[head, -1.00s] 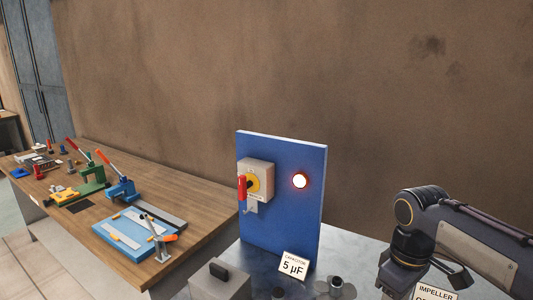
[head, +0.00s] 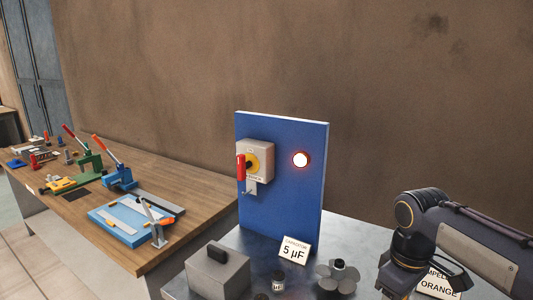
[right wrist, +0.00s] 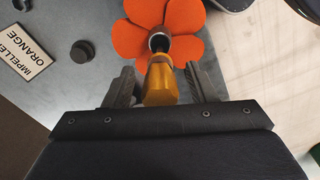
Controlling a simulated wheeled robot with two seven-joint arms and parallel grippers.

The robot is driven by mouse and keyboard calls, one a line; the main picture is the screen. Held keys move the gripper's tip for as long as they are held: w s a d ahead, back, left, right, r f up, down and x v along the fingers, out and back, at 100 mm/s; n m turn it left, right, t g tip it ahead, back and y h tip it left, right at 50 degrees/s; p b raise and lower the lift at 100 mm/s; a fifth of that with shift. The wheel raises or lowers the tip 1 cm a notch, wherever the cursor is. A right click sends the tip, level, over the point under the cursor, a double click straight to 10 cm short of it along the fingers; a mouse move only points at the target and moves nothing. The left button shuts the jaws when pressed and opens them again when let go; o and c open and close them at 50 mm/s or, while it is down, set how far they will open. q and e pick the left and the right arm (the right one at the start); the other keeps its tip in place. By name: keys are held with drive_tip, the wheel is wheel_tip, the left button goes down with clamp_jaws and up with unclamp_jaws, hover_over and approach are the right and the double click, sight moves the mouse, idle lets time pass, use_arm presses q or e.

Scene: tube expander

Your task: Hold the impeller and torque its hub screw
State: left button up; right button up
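The orange impeller (right wrist: 128,38) shows at the top of the right wrist view, with a dark round hub (right wrist: 160,42) at its middle. A driver with a yellow-orange handle (right wrist: 161,85) points at the hub. My right gripper (right wrist: 161,78) is closed in around the handle; its finger contact is hard to make out. I cannot tell whether the driver's tip touches the screw, and the screw itself is hidden. In the head view my right arm (head: 465,245) comes in from the right and the orange impeller is not visible. My left gripper is not in view.
A sign reading IMPELLER ORANGE (right wrist: 28,52) lies near the impeller. The metal table (head: 352,236) also holds a blue panel (head: 285,215) with a lit lamp (head: 300,159), a 5 µF card (head: 293,250), a grey box (head: 218,271) and a grey bladed part (head: 325,283). A wooden bench stands left.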

clamp_jaws()
drive_tip(key=shift+r+p, duration=0.75)
drive_tip(key=shift+p, duration=0.05)
idle(0.6)
drive_tip(key=shift+r+p, duration=5)
drive_tip(key=shift+r, duration=0.4)
